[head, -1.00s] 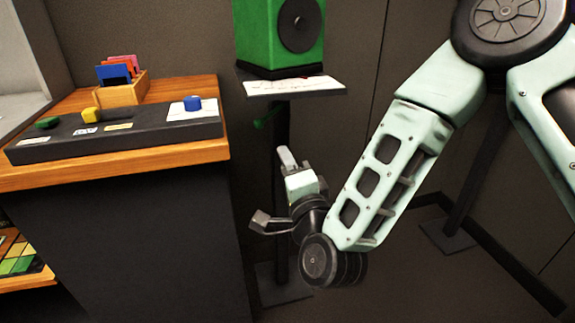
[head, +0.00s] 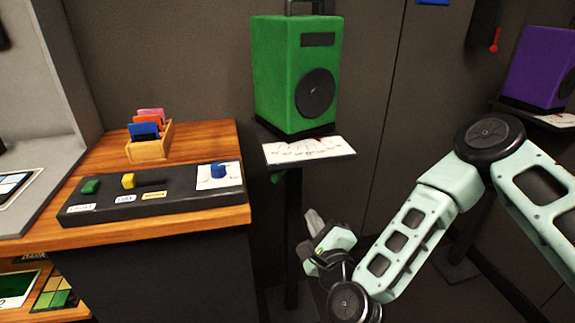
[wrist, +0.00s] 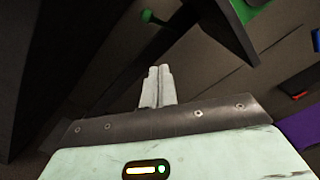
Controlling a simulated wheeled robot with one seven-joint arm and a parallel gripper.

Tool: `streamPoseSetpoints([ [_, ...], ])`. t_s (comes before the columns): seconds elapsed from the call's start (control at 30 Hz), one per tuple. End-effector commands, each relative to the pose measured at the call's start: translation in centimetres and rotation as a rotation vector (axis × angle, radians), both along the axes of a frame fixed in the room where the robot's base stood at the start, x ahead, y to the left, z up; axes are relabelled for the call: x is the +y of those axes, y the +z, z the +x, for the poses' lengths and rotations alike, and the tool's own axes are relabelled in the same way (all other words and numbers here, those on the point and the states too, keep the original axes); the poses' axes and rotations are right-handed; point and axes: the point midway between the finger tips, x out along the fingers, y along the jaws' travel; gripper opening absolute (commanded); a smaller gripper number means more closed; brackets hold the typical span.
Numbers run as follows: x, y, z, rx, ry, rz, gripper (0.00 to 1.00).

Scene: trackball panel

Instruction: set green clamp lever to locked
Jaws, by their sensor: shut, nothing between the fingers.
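The green clamp lever (head: 277,178) shows as a small green end at the left side of the dark stand post (head: 293,240), just under the shelf that bears the green speaker (head: 295,75). Its exact angle is hard to tell. In the wrist view the green lever (wrist: 152,17) is at the top, beyond my fingertips and slightly left of them. My gripper (head: 312,217) is below and right of the lever, apart from it, in front of the post. Its fingers (wrist: 160,72) are together and empty.
A wooden desk (head: 150,232) with a black control panel (head: 110,205) stands on the left. The speaker's shelf (head: 335,158), with a white paper, overhangs the lever. A purple speaker (head: 540,70) stands at the far right. The floor between the stands is partly hidden by my arm.

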Motion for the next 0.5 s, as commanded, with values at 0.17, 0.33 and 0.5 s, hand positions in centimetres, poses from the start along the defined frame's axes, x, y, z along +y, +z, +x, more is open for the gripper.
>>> streamPoseSetpoints([
  [0.17,0.1,0.1,0.9,0.007,-0.007,0.029,0.0],
  [0.33,0.9,0.2,3.5,0.005,-0.007,0.026,0.0],
  [0.5,1.9,0.2,6.9,0.005,-0.007,0.025,0.0],
])
